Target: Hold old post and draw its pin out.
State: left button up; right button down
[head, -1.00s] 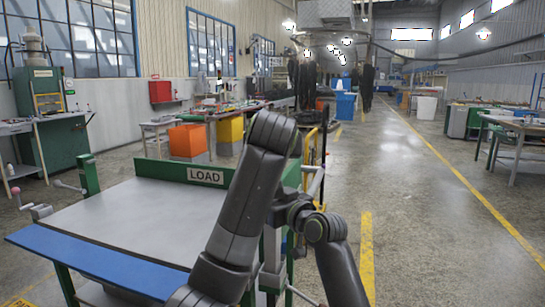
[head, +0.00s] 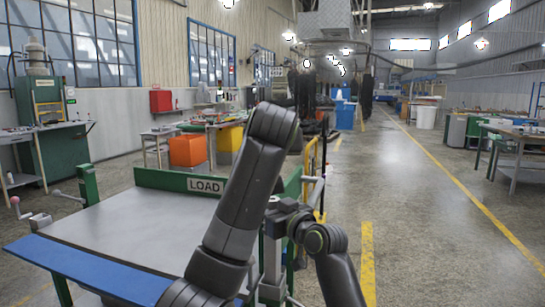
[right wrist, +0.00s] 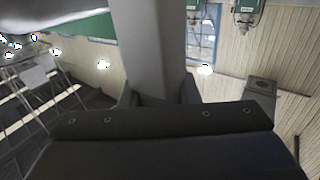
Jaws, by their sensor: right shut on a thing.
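A grey upright post (right wrist: 150,50) rises through the middle of the right wrist view, between the fingers of my right gripper (right wrist: 160,95), which is shut on it. In the head view a grey post (head: 272,256) stands at the right side of the LOAD cart, beside my right wrist, and my left arm partly covers it. My left arm crosses the cart, and its gripper is out of sight. I cannot make out the pin in either view.
The cart has a grey top (head: 140,232), a blue front edge (head: 88,270) and a green LOAD board (head: 160,180) at its back. A yellow rail (head: 311,170) stands behind it. The floor (head: 430,235) to the right is open.

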pick_arm(q)
jog(key=shift+r, duration=0.3)
pick_arm(e)
jog(key=c, duration=1)
grip_release()
